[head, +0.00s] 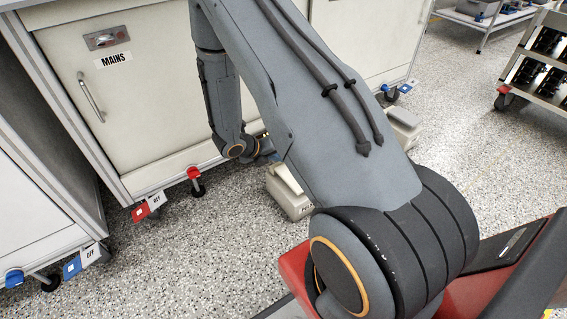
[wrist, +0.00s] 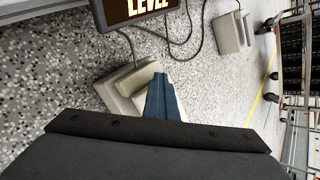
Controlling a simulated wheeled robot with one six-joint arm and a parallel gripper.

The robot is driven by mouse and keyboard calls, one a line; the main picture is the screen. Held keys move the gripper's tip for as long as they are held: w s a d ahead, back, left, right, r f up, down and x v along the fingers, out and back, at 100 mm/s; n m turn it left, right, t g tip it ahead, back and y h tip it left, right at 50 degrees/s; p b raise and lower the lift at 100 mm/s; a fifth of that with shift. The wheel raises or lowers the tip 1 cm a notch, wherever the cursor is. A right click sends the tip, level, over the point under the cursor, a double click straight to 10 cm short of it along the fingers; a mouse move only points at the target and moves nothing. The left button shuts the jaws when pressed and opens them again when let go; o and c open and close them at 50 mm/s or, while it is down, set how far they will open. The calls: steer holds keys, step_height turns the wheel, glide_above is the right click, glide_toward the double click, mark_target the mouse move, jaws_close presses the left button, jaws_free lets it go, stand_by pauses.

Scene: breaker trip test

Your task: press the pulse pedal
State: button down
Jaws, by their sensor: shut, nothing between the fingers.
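A beige foot pedal (head: 287,194) stands on the speckled floor in front of the cabinet. Its front label is partly hidden by my arm and starts with what looks like "Pu". In the wrist view the near pedal (wrist: 122,92) lies under my gripper (wrist: 161,82). The blue fingers are together and empty, and their tips overlap the pedal's pale top. I cannot tell whether they touch it. In the head view my gripper (head: 267,150) is mostly hidden behind my arm, just behind the near pedal. A second beige pedal (head: 402,128) stands farther right; it also shows in the wrist view (wrist: 232,32).
A dark "LEVEL" sign (wrist: 135,14) and cables (wrist: 190,40) lie beyond the near pedal. A wheeled rack (head: 535,70) stands right. Floor between is open.

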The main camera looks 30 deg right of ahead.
steer(key=shift+s+f, duration=0.5)
steer(key=shift+f, duration=0.4)
stand_by(0.8)
steer(key=shift+r, duration=0.1)
steer(key=shift+s+d+r+p, duration=0.1)
steer(key=shift+r+p, duration=0.55)
steer(key=shift+p, duration=0.05)
steer(key=shift+a, duration=0.2)
steer(key=shift+r, duration=0.1)
steer(key=shift+w, duration=0.2)
steer(key=shift+r, duration=0.2)
steer(key=shift+w+r+p, duration=0.25)
steer(key=shift+r+p, duration=0.85)
steer(key=shift+r, duration=0.15)
steer(key=shift+w+r+p, duration=0.2)
steer(key=shift+r+p, duration=0.85)
steer(key=shift+r, duration=0.15)
